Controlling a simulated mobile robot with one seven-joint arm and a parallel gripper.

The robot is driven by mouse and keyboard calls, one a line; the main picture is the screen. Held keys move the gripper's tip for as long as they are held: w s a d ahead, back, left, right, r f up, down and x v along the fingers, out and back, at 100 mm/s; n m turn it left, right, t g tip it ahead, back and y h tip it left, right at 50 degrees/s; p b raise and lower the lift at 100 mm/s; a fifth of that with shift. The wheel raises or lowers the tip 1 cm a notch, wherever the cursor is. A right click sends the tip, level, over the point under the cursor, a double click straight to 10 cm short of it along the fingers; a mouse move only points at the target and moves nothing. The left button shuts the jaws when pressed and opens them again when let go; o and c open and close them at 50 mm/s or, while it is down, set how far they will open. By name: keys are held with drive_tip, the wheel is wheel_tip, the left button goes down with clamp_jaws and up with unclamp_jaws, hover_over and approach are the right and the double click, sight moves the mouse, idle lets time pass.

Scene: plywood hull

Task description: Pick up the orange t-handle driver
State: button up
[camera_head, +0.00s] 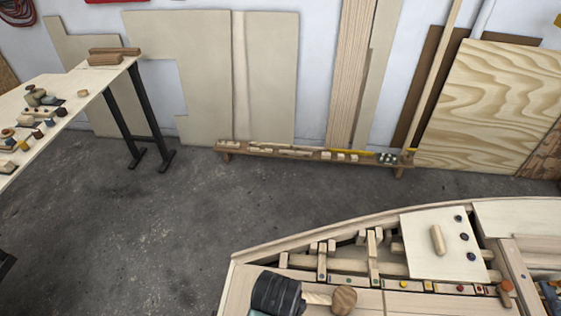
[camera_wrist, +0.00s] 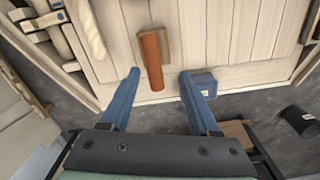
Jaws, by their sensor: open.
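An orange-brown cylinder (camera_wrist: 151,62) lies on pale planks in the wrist view and looks like the handle of the orange t-handle driver. A lighter brown wooden piece (camera_wrist: 166,44) shows along its right side. The full T shape is not clear. My gripper (camera_wrist: 160,74) is open, with one blue finger on each side of the cylinder's near end in the picture and visible gaps to both. I cannot tell the height between fingertips and cylinder. In the head view, my dark wrist is at the bottom, beside a round brown wooden piece (camera_head: 344,300), and the driver is not clearly identifiable.
A small blue box (camera_wrist: 203,80) sits right of the right finger, near the hull edge. A black cylinder (camera_wrist: 298,120) stands farther right. Hull frames (camera_head: 373,258) and a pale panel (camera_head: 420,262) lie above my wrist in the head view. A workbench (camera_head: 75,88) stands left.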

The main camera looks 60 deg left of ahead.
wheel_tip(320, 180, down, 5)
drive_tip(key=shift+w+r, duration=0.1)
drive_tip(key=shift+r, duration=0.05)
drive_tip(key=shift+w+a+f+p, duration=0.15)
drive_tip(key=shift+f+p, duration=0.1)
drive_tip(key=shift+f, duration=1.1)
drive_tip(key=shift+w+a+f+p, duration=0.15)
drive_tip(key=shift+f+p, duration=0.1)
drive_tip(key=shift+f, duration=1.05)
drive_tip(key=shift+c, duration=0.2)
clamp_jaws()
